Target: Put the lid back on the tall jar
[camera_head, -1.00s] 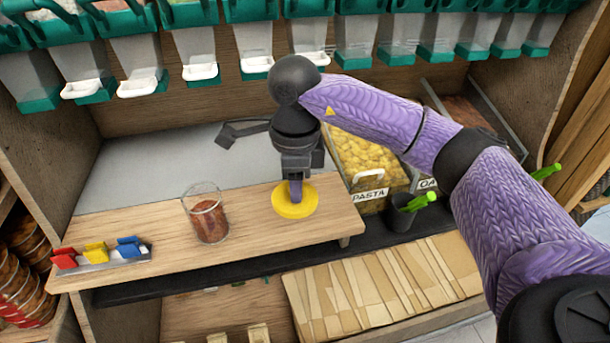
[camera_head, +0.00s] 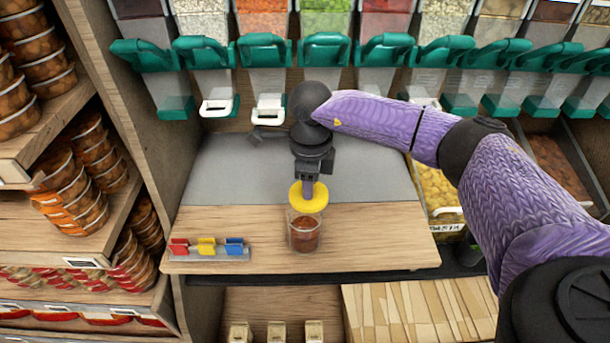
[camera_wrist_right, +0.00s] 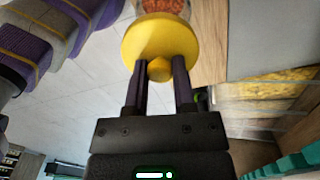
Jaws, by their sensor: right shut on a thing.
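The jar (camera_head: 305,236) is clear, holds red-brown contents and stands upright on the wooden board. The yellow lid (camera_head: 308,205) is over the jar's mouth and hides most of its rim; whether it rests on the rim or hovers just above cannot be told. My right gripper (camera_head: 307,188) points down and is shut on the lid's knob. In the right wrist view the gripper (camera_wrist_right: 158,72) grips the round yellow knob, with the lid (camera_wrist_right: 140,38) spread beyond the fingers and part of the jar (camera_wrist_right: 168,7) behind it. My left gripper is not in view.
A rack with red, yellow and blue clips (camera_head: 208,249) lies left of the jar. Dispensers with teal handles (camera_head: 265,50) hang behind. A pasta bin (camera_head: 440,200) is at the right, below my right arm. The board (camera_head: 385,235) is clear right of the jar.

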